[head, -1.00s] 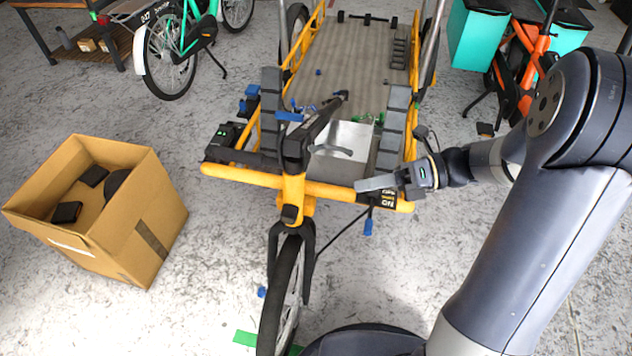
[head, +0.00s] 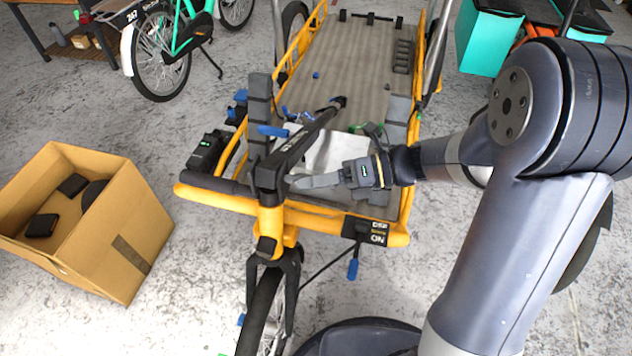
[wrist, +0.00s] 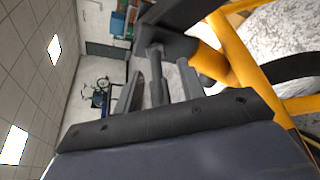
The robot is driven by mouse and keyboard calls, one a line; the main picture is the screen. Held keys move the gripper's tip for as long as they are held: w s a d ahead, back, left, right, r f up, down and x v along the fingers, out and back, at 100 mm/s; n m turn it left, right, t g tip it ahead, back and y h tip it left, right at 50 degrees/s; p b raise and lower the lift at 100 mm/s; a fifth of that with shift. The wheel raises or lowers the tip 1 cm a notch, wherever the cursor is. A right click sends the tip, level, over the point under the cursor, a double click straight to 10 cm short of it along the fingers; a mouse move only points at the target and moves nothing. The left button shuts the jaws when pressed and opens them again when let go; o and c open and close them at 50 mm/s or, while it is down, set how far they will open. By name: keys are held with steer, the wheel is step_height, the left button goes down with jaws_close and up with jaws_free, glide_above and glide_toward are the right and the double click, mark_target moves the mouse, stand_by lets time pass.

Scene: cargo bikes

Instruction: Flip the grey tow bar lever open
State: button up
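The grey tow bar lever (wrist: 157,82) shows in the wrist view as a short rod below a dark clamp. My gripper (wrist: 160,72) is open, with one finger on each side of the lever and narrow gaps visible. I cannot tell whether either finger touches it. In the head view my gripper (head: 297,183) reaches leftward just behind the yellow front crossbar, its tips close to the black tow bar (head: 302,143). The lever cannot be clearly told apart from the fingers there.
The yellow cargo bike frame (head: 222,198) and its front wheel (head: 262,310) lie around and below my gripper. A cardboard box (head: 140,235) stands on the floor at the left. The grey cargo deck (head: 350,65) stretches behind. Floor between box and bike is clear.

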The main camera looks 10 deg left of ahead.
jaws_close()
stand_by(0.5)
